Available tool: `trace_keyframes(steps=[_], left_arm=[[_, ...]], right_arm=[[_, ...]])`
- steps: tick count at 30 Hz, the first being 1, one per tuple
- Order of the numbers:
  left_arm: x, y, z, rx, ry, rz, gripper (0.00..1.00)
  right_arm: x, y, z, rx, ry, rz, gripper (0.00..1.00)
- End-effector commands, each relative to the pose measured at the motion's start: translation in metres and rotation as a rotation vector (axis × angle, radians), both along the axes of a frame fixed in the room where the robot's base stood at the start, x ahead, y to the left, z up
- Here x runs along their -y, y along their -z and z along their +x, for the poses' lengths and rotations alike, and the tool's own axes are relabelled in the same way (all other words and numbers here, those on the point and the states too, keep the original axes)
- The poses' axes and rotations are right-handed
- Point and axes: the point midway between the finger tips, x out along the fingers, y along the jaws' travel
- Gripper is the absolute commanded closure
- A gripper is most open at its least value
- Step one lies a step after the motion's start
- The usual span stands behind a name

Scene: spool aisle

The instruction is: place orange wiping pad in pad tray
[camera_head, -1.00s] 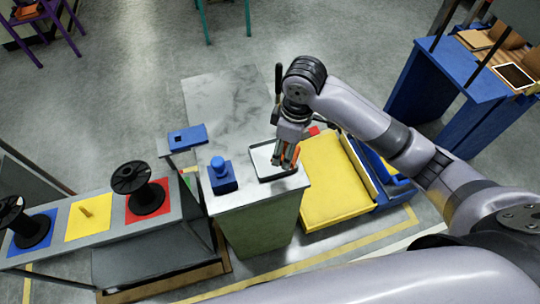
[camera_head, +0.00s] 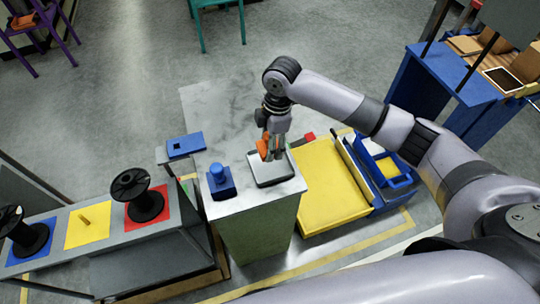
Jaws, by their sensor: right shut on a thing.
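My right gripper (camera_head: 271,148) points down over the pad tray and is shut on the orange wiping pad (camera_head: 264,147). The pad shows as a small orange piece at the fingertips, partly hidden by the fingers. The pad tray (camera_head: 286,175) is a shallow white tray with a dark rim on the marble-topped green cabinet, near its front right corner. I cannot tell whether the pad touches the tray floor. My left gripper is not in view.
A blue block with a round knob (camera_head: 221,181) stands just left of the tray. A yellow panel (camera_head: 328,187) and a blue bin (camera_head: 390,172) lie to the right. Black spools (camera_head: 139,195) stand on coloured squares at the left. The cabinet top's back (camera_head: 222,110) is clear.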

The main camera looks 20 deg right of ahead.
Motion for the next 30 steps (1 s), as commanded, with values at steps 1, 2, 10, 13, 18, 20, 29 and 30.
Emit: trace_keyframes(steps=[1,2,10,13,18,20,29,30], left_arm=[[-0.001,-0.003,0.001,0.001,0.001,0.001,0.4],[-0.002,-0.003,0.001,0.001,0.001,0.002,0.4],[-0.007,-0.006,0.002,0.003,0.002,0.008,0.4],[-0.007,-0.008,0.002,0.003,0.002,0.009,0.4],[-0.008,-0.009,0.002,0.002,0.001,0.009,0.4],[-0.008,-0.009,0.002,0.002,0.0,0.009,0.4],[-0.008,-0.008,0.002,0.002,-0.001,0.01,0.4],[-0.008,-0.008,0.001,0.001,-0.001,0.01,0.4]], right_arm=[[0.0,0.009,0.0,-0.003,0.002,0.0,0.75],[0.0,0.015,-0.001,-0.002,0.002,0.001,0.75],[0.0,0.042,-0.001,-0.002,0.002,0.0,0.75],[0.0,0.058,0.0,-0.002,0.001,0.0,0.75],[0.0,0.074,0.0,0.001,0.001,0.0,0.75],[0.0,0.075,0.0,0.002,0.0,0.0,0.75],[0.0,0.078,0.0,0.001,0.0,0.0,0.48],[0.0,0.077,0.0,0.002,0.0,0.0,0.46]])
